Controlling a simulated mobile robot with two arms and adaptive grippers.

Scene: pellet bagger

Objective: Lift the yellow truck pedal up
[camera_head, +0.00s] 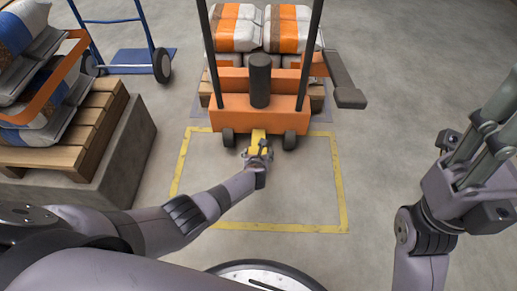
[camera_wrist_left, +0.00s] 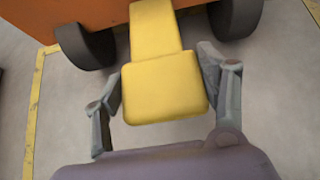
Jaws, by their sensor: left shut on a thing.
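The yellow truck pedal (camera_head: 258,136) sticks out low at the front of the orange truck (camera_head: 240,111), between its two dark wheels. In the left wrist view the pedal (camera_wrist_left: 165,92) is a flat yellow pad on a narrower yellow arm. My left gripper (camera_head: 257,152) is at the pedal's near end. In the left wrist view its fingers (camera_wrist_left: 160,88) stand on both sides of the pad, shut on it. My right gripper (camera_head: 485,140) is raised at the right, away from the truck; its fingertips are partly cut off by the frame edge.
A yellow floor outline (camera_head: 343,190) surrounds the bare floor before the truck. Bags (camera_head: 290,30) on a pallet stand behind the truck's mast. A wooden pallet (camera_head: 85,140) with bags sits on a grey block at left. A blue hand truck (camera_head: 140,56) stands at the back left.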

